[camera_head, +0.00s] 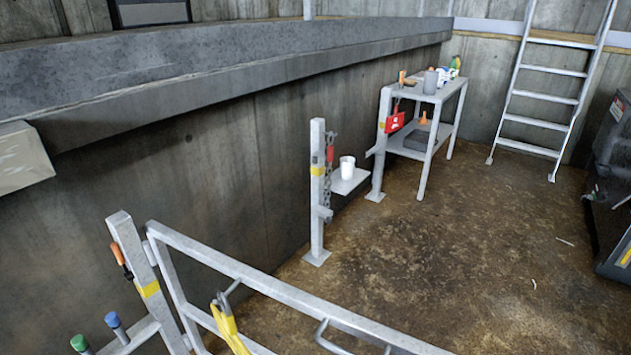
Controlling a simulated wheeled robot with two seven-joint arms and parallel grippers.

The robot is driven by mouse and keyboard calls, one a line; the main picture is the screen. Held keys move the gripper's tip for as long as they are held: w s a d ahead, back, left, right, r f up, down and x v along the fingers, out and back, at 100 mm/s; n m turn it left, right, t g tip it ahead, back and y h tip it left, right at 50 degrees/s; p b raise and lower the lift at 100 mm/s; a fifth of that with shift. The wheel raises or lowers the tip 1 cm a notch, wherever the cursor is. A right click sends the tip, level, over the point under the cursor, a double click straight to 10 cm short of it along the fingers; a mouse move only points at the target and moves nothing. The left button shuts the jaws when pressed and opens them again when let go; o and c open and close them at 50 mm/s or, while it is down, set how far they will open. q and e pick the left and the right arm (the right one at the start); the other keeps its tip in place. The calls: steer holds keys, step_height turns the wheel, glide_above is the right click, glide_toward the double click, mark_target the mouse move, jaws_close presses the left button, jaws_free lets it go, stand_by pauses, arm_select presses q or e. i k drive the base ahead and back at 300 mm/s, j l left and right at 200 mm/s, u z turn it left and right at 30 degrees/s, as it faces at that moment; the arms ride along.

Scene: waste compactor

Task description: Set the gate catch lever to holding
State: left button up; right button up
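A grey metal gate (290,295) runs from the lower left toward the bottom right. A lever-like part with an orange handle and dark shaft (121,258) sits on the left post (133,240), above a yellow band. A second post (317,215) stands farther back with a red part (330,154) and a chain on its right side. I cannot tell which of these is the gate catch lever, or its setting. Neither of my grippers is in view.
Blue (113,322) and green (80,343) capped pegs are at lower left. A white cup (347,167) stands on a small shelf. A loaded table (440,95) and ladder (545,95) stand behind. The middle floor is clear.

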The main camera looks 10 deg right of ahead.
mark_target(128, 275)
steer(key=k+l+z, duration=0.1)
steer(key=l+z, duration=0.4)
steer(key=z, duration=0.15)
steer(key=j+u, duration=0.15)
steer(key=u, duration=0.25)
steer(key=i+j+u, duration=0.1)
steer(key=u, duration=0.25)
steer(key=i+j+u, duration=0.1)
steer(key=u, duration=0.3)
steer(key=i+j+u, duration=0.1)
steer(key=u, duration=0.25)
